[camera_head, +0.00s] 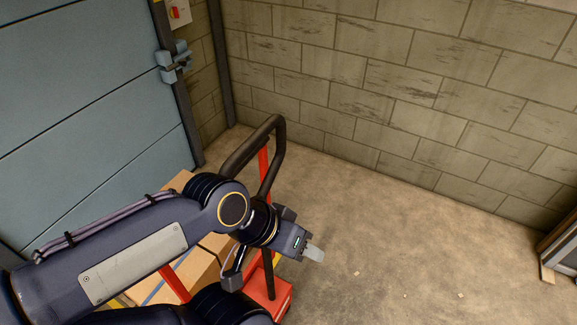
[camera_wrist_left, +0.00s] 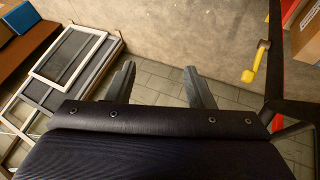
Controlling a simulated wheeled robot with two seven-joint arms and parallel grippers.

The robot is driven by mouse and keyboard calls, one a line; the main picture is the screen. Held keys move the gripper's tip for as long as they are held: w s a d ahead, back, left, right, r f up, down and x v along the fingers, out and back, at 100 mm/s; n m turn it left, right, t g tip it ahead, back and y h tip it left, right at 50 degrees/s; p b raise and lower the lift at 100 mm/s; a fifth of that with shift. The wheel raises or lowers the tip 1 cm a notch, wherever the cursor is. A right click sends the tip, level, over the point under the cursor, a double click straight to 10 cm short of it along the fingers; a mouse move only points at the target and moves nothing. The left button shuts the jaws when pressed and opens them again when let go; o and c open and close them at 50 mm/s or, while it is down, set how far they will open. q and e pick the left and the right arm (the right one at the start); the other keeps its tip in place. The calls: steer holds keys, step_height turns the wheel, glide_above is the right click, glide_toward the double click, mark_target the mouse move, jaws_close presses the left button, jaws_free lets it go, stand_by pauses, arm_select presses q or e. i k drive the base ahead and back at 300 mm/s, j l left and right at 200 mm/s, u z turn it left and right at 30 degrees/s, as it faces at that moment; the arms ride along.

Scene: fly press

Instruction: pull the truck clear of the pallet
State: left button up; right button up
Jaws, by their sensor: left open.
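The red pallet truck (camera_head: 266,290) stands below my left arm, with its black loop handle (camera_head: 277,150) rising behind the arm. Cardboard boxes (camera_head: 197,275) lie beside the truck's mast; the pallet under them is mostly hidden by my arm. My left gripper (camera_head: 272,264) is open and empty, in front of the truck's mast and below the handle loop. In the left wrist view the open fingers (camera_wrist_left: 161,86) have only floor between them. A yellow lever (camera_wrist_left: 254,62) and a black bar (camera_wrist_left: 275,50) stand to their right, apart from them. My right gripper is not in view.
A blue-grey panelled door (camera_head: 90,90) is at the left and a block wall (camera_head: 400,90) runs behind. Bare concrete floor (camera_head: 390,240) is free right of the truck. Framed panels (camera_wrist_left: 72,55) lean at left in the wrist view. A dark object (camera_head: 560,245) stands far right.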

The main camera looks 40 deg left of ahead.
mark_target(255, 287)
steer(key=u, duration=1.45)
steer(key=k+l+u, duration=0.15)
steer(key=u, duration=0.5)
